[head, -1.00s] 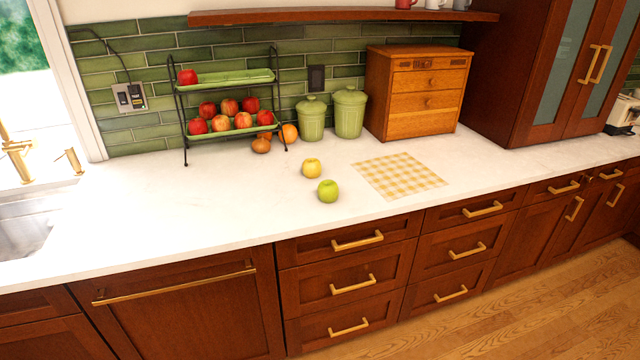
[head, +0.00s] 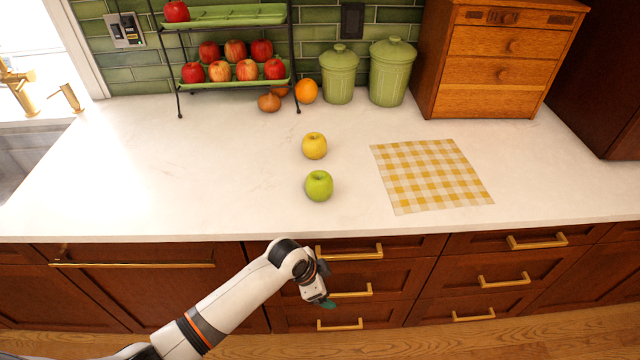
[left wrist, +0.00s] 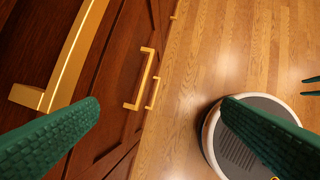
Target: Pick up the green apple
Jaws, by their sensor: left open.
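The green apple (head: 319,185) stands on the white counter near its front edge, just in front of a yellow apple (head: 314,146). My left gripper (head: 324,303) hangs below the counter edge, in front of the drawers and below the green apple in the head view. It points downward and is well apart from the apple. In the left wrist view its two green fingers (left wrist: 165,130) are spread wide with nothing between them. The apple is not in the left wrist view. My right gripper does not show clearly in any view.
A yellow checked cloth (head: 430,175) lies right of the apples. A two-tier rack (head: 230,82) of red apples, green canisters (head: 391,72) and a wooden box (head: 495,65) stand at the back. Drawer handles (head: 350,252) stick out near my gripper. The counter's left part is clear.

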